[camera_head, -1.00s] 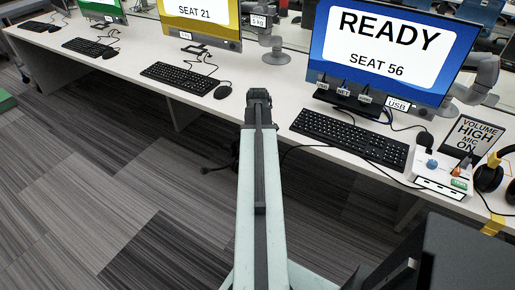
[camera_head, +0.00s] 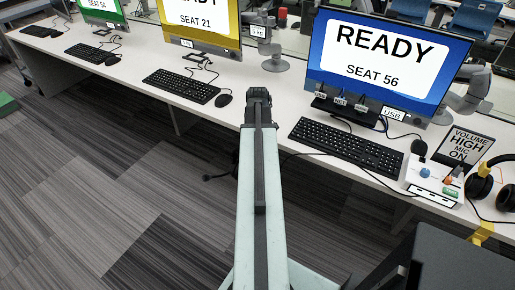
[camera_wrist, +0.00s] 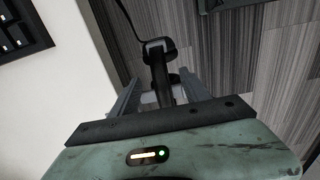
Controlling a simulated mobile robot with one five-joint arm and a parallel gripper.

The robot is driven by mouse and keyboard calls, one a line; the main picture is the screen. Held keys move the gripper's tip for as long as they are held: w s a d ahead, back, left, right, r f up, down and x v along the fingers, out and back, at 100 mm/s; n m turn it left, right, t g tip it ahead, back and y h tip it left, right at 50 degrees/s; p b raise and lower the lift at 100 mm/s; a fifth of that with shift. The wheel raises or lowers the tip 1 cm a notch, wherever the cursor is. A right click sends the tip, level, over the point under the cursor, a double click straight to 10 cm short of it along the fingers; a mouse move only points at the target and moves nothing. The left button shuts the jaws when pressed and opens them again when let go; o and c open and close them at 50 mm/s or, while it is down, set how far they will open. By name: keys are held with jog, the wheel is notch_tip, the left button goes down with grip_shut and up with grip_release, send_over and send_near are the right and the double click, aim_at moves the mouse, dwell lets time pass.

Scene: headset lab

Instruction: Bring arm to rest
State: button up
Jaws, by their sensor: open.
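My arm (camera_head: 258,190) reaches forward from the bottom of the head view, its dark end joint in front of the desk's edge. My gripper (camera_wrist: 160,95) shows in the wrist view as two grey fingers spread apart beyond the green housing. A black piece (camera_wrist: 158,60) with a cable running up from it shows in line with the gap between the fingers. I cannot tell how far it is from them. In the head view the arm hides the fingers.
A white desk (camera_head: 270,117) carries a blue READY monitor (camera_head: 385,60), a keyboard (camera_head: 345,145), a white box (camera_head: 433,180) and headphones (camera_head: 480,185). A dark cable end (camera_head: 207,177) shows left of my arm. A dark block stands bottom right.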

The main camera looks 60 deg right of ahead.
notch_tip(320, 180, up, 3)
jog(key=shift+f+p, duration=0.1)
jog(key=shift+p, duration=0.7)
jog(key=shift+w, duration=0.1)
